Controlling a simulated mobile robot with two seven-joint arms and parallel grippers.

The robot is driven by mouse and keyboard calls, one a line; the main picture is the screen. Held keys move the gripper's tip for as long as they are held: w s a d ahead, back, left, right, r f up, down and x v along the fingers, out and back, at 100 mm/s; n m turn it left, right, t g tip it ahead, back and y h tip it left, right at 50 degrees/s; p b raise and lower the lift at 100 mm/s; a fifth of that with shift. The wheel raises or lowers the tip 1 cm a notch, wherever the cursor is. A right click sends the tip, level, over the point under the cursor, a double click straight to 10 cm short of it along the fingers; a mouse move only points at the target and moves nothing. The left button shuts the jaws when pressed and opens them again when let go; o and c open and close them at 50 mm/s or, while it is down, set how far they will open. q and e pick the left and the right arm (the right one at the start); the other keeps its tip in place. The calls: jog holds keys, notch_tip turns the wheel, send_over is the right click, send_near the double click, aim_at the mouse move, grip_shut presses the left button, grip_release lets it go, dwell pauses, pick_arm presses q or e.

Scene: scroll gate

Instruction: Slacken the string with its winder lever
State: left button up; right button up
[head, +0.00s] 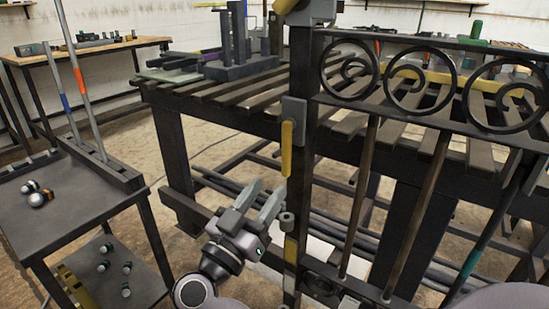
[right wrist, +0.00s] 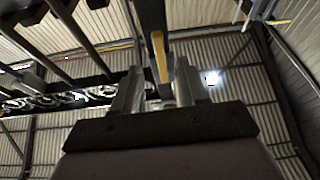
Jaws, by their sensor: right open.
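A dark gate post carries a grey box with a yellow lever (head: 287,150) hanging down its face. A second yellow handle (head: 291,249) sits lower on the post, and part of another shows at the top edge. I cannot tell which is the winder lever, and I cannot make out the string. My right gripper (head: 261,200) is open and empty, left of the post and below the middle lever. In the right wrist view my right gripper (right wrist: 157,88) points up along the post, with a yellow lever (right wrist: 160,57) beyond and between its fingertips. My left gripper is out of view.
The gate's scroll panel (head: 405,88) and bars fill the right side. A slatted table (head: 230,95) stands behind the post. A dark cart (head: 85,205) with rods and small round parts stands at the left.

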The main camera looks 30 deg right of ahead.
aim_at(284, 160)
jog(key=shift+m, duration=0.4)
jog(key=x, duration=0.3)
jog(key=r+p+x, duration=0.1)
jog(key=x, duration=0.3)
jog(key=shift+r, duration=0.1)
jog(key=shift+a, duration=0.1)
jog(key=shift+c, duration=0.3)
grip_shut()
